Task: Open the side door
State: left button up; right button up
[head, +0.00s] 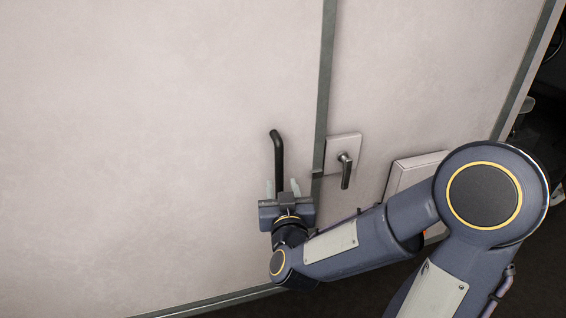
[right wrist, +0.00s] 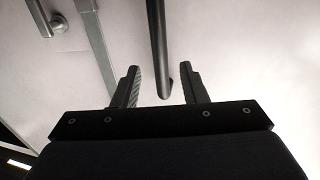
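The side door appears to be the large pale panel (head: 150,140) in the head view, though its exact edges are hard to tell. A black upright bar handle (head: 278,150) stands out from it. The handle also shows in the right wrist view (right wrist: 158,45), its lower end between my fingers. My right gripper (head: 283,188) is at the handle's lower part. In the right wrist view its fingers (right wrist: 161,88) are apart, one on each side of the bar, with gaps visible. The gripper hides the handle's lower end in the head view. My left gripper is out of view.
A grey-green vertical strip (head: 325,100) runs right of the bar handle. Beyond it, a lever handle (head: 346,170) hangs down from a square plate (head: 334,142). A pale box-like fixture (head: 409,171) is farther right, partly behind my right arm. Dark floor shows below.

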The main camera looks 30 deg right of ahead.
aim_at(280, 172)
jog(key=p+x, duration=0.2)
jog(key=x, duration=0.5)
jog(key=shift+w+d, duration=0.15)
jog(key=shift+w, duration=0.1)
grip_shut()
